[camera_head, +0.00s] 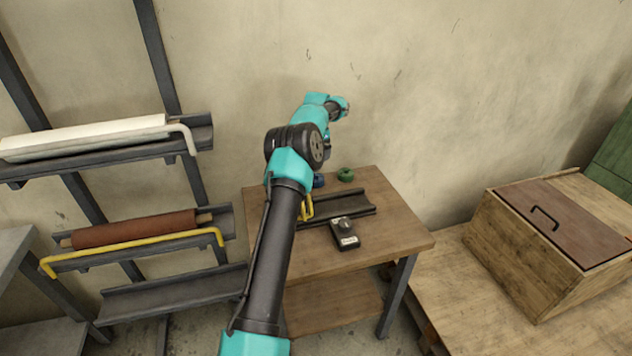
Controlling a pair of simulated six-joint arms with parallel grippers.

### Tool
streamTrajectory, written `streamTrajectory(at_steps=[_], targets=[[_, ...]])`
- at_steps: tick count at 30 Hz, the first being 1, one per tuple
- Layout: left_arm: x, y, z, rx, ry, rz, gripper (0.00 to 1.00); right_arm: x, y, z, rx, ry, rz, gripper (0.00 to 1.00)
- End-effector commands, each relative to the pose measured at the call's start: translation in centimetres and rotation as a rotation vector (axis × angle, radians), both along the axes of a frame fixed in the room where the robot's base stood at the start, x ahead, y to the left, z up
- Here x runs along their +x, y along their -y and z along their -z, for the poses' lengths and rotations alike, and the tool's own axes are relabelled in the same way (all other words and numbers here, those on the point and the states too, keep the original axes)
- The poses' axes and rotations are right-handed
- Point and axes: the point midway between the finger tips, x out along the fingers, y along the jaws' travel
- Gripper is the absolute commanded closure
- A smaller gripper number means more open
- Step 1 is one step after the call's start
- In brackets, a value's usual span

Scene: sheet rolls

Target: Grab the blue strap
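The blue strap (319,181) shows as a small blue coil at the back of the small wooden table (405,240). My arm partly hides it. A green coil (346,174) lies just right of it. One arm of mine rises from the bottom edge, left of centre, and I take it to be the left one. Its wrist bends over above the back of the table. Only a dark bit of its gripper (327,147) shows above the blue strap, and its fingers are hidden or too small to read. My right gripper is not in view.
A dark tray (345,205) and a black device (344,234) sit on the table. A yellow piece (307,207) shows beside my arm. A rack at left holds a white roll (85,135) and a brown roll (133,229). A wooden box (545,260) stands at right.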

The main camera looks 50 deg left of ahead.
Motion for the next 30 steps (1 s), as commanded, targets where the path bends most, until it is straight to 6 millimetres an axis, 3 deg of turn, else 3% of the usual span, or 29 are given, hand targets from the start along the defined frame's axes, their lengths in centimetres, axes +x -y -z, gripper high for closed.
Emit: streamTrajectory(at_steps=[9,15,30], targets=[[0.0,0.0,5.7,-0.002,-0.002,0.0,0.0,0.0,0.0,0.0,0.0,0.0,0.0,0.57],[0.0,0.0,8.2,-0.001,0.0,0.0,0.0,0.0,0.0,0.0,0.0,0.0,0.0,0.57],[0.0,-0.1,9.2,-0.001,0.0,0.0,0.0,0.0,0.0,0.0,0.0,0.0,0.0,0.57]])
